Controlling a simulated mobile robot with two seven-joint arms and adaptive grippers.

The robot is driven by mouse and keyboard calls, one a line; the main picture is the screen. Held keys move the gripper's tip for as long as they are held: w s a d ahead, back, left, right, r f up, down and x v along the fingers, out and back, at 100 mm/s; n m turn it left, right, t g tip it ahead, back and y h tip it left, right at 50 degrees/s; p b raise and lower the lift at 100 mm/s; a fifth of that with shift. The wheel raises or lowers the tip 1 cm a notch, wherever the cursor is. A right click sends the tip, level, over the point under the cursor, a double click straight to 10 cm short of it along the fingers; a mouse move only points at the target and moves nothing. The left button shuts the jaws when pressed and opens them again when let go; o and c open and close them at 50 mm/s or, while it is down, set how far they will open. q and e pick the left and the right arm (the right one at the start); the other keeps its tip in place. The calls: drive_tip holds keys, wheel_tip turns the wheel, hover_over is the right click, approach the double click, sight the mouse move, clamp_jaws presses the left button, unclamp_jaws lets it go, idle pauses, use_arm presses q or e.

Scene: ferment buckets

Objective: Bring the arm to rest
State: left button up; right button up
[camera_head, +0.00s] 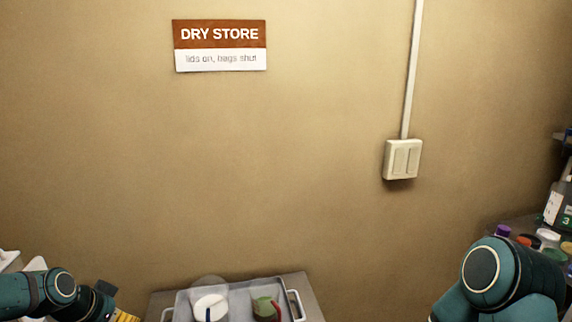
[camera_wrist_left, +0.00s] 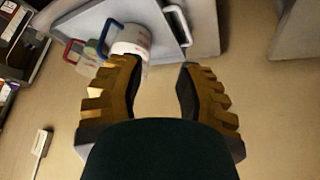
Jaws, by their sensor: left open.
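My left arm (camera_head: 50,290) comes in at the lower left of the head view, with only a little of its yellow gripper (camera_head: 125,316) showing at the bottom edge. In the left wrist view, my left gripper (camera_wrist_left: 158,67) is open, with its two yellow-brown fingers wide apart and nothing held between them. A white bucket (camera_wrist_left: 134,40) shows just beyond the left finger, which overlaps it in the picture; I cannot tell whether they touch. My right arm (camera_head: 495,280) shows at the lower right of the head view, and its gripper is out of the frame.
A grey tray (camera_head: 180,296) sits on a surface at the bottom centre, holding a white tub (camera_head: 210,306) and a red-and-green item (camera_head: 266,308). Jars with coloured lids (camera_head: 548,238) stand at the far right. The wall carries a sign (camera_head: 220,46) and a switch box (camera_head: 402,159).

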use_arm(q)
drive_tip(key=s+d+f+n+g+h, duration=0.1)
drive_tip(key=s+d+f+n+h, duration=0.25)
drive_tip(key=d+f, duration=1.35)
drive_tip(key=s+d+f+n+g+y+b, duration=0.1)
drive_tip(key=s+d+f+n+g+y, duration=0.1)
drive_tip(key=s+d+f, duration=0.5)
drive_tip(key=shift+s+d, duration=1.35)
drive_tip(key=shift+s, duration=0.65)
use_arm(e)
drive_tip(key=shift+s+a+f, duration=0.2)
drive_tip(key=shift+s+f, duration=0.3)
drive_tip(key=shift+f, duration=0.25)
use_arm(q)
drive_tip(key=shift+f, duration=0.1)
